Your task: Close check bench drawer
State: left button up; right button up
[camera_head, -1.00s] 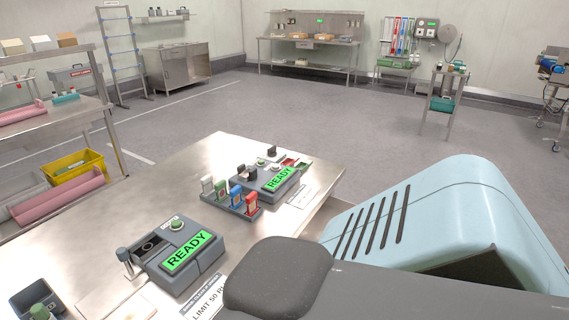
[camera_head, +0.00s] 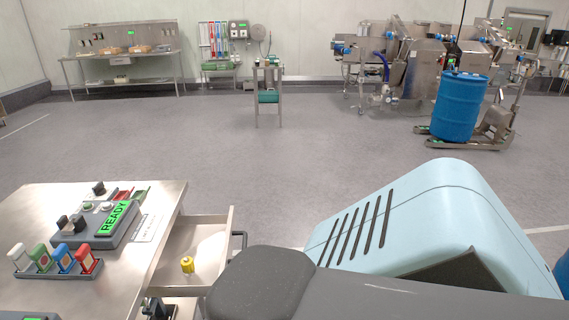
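The check bench (camera_head: 160,222) is a steel table at the lower left. Its drawer (camera_head: 205,232) stands pulled out from the bench's right side. The drawer's front panel faces right and carries a dark bar handle (camera_head: 240,238). My grey and light blue body parts hide the area just right of and below the handle. Neither of my grippers can be made out.
On the bench are a checker with a green READY display (camera_head: 112,218) and a rack of coloured tags (camera_head: 60,262). A blue drum (camera_head: 458,106) on a pallet truck stands at the back right. A small steel stand (camera_head: 268,90) is behind. The floor between is clear.

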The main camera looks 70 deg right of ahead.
aim_at(209, 239)
jog(key=z, duration=1.45)
jog(key=i+l+z, duration=0.15)
jog(key=i, duration=0.25)
